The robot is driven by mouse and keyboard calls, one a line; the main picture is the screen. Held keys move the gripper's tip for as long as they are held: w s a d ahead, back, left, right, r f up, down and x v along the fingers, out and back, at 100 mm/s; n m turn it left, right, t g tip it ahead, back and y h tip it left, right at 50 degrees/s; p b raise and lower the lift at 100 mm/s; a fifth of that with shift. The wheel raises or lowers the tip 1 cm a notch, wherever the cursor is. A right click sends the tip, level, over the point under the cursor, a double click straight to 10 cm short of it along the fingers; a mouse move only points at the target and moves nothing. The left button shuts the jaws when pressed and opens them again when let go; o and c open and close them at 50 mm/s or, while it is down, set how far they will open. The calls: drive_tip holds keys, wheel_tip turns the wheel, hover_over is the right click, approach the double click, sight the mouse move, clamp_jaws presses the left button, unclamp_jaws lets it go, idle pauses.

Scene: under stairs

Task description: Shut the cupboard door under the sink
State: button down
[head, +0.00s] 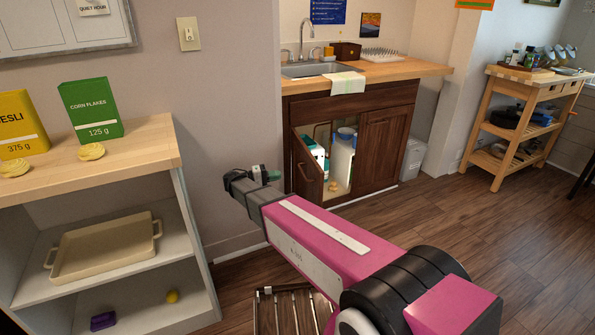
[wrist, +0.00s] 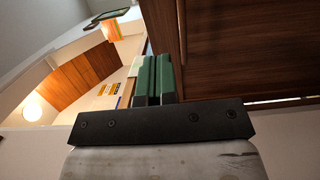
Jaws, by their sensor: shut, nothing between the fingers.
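The sink cupboard (head: 345,103) is dark brown wood with two doors. Its left door (head: 304,160) stands open, swung outward, with a dark curved handle low on it. Bottles and containers (head: 342,158) show in the opening. The right door (head: 380,150) is shut. My gripper (head: 272,175) is just left of the open door, its green fingers closed together and empty. In the wrist view the closed fingers (wrist: 154,78) lie beside a large brown wood panel (wrist: 245,45), probably the cupboard. I cannot tell whether they touch it.
A shelf unit (head: 140,150) with cereal boxes and a tray (head: 105,248) stands at the left. The sink (head: 308,70) and a towel (head: 345,84) are above the cupboard. A wooden trolley (head: 515,120) and a grey bin (head: 413,158) are at the right.

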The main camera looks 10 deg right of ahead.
sight(313, 169)
drive_tip(key=d, duration=0.4)
drive_tip(key=w+d, duration=0.1)
drive_tip(key=d, duration=0.8)
drive_tip(key=shift+w+d, duration=0.35)
drive_tip(key=shift+w, duration=0.05)
